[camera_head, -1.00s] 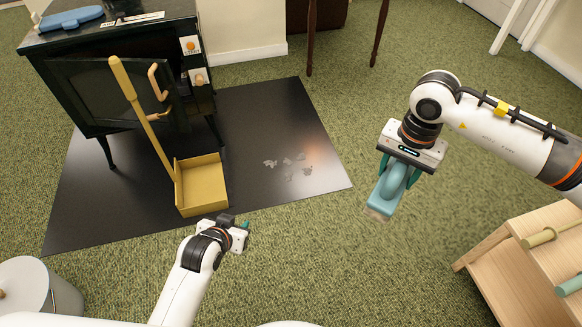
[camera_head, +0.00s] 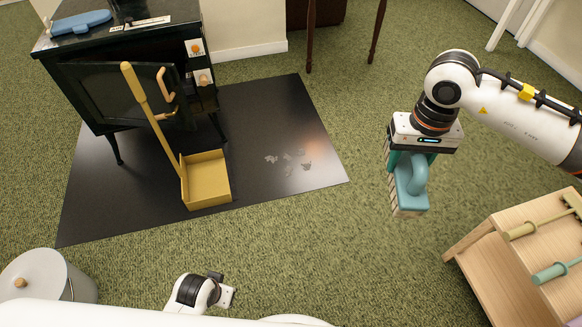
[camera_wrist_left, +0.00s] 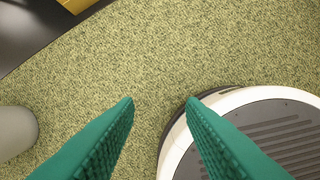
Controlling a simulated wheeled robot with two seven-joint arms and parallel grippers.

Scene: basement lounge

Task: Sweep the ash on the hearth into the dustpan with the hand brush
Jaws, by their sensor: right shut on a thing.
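The yellow dustpan (camera_head: 207,184), with a long upright handle (camera_head: 150,115), stands on the black hearth plate (camera_head: 100,212) in front of the stove. Grey ash flakes (camera_head: 289,160) lie on the plate to the right of the pan, apart from it. My right gripper (camera_head: 412,158) is shut on the teal hand brush (camera_head: 411,190) and holds it right of the plate, away from the ash; pale bristles show along its left side. My left gripper (camera_head: 224,291) is low in the head view, apart from the pan; its green fingers are spread and empty in the left wrist view (camera_wrist_left: 160,102).
The black stove (camera_head: 115,90) stands at the back left with a blue object (camera_head: 80,22) on top. A grey lidded bin (camera_head: 45,277) is at lower left. A wooden rack (camera_head: 515,250) with coloured rods is at lower right. Carpet (camera_head: 310,235) before the plate is clear.

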